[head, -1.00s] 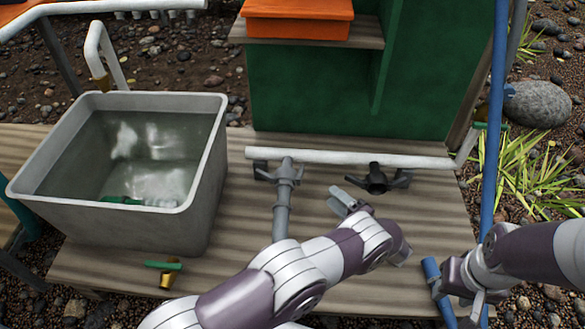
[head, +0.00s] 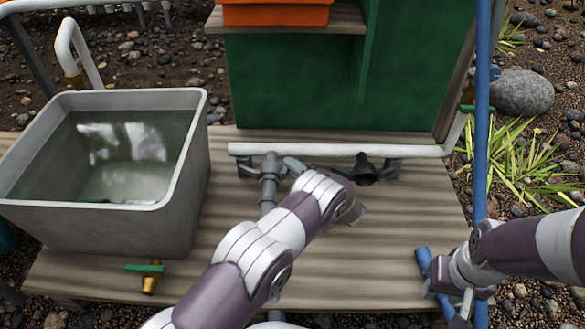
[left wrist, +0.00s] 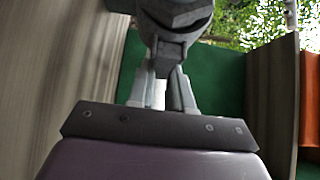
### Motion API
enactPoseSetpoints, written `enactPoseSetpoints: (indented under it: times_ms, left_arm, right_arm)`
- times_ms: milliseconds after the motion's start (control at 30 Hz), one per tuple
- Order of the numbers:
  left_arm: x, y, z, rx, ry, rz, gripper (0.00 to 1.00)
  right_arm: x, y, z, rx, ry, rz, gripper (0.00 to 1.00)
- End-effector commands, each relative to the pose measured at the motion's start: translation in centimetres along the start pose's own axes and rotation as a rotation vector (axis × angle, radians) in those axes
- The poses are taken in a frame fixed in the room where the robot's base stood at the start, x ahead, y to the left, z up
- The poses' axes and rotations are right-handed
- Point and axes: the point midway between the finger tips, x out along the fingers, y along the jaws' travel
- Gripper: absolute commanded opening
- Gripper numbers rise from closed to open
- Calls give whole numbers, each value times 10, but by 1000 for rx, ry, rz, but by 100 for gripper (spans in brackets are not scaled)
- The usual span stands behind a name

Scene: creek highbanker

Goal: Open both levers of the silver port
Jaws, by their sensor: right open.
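The silver port (head: 270,186) is a light grey upright pipe fitting on the wooden deck, in front of the white pipe. A dark lever arm shows at its left; its right side is partly covered by my left gripper. My left gripper (head: 295,164) reaches to the port's right side, its fingers mostly hidden behind my own arm. In the left wrist view, a grey metal fitting (left wrist: 172,18) fills the space at the fingertips (left wrist: 168,65); whether they grip it is unclear. My right gripper (head: 462,298) is open at the lower right, beside a blue tube (head: 428,268).
A dark port (head: 366,172) with side levers stands right of the silver one. A grey water tub (head: 180,205) is at left, with a green-handled brass valve (head: 149,279) before it. A blue pole (head: 482,120) rises at right. A green panel (head: 290,85) stands behind.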

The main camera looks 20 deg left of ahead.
Motion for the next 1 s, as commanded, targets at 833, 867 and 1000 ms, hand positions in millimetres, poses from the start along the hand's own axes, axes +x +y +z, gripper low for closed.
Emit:
enactPoseSetpoints:
  times_ms: [833, 867, 1000]
  left_arm:
    - [-17, 1, 3, 1, 499, 1, 0]
    - [-17, 1, 3, 1, 499, 1, 0]
    - [-17, 1, 2, 1, 498, 1, 0]
  right_arm:
    - [-83, 0, -10, 0, 0, 0, 43]
    - [-83, 0, -10, 0, 0, 0, 43]
    - [-82, 0, -10, 0, 0, 0, 43]
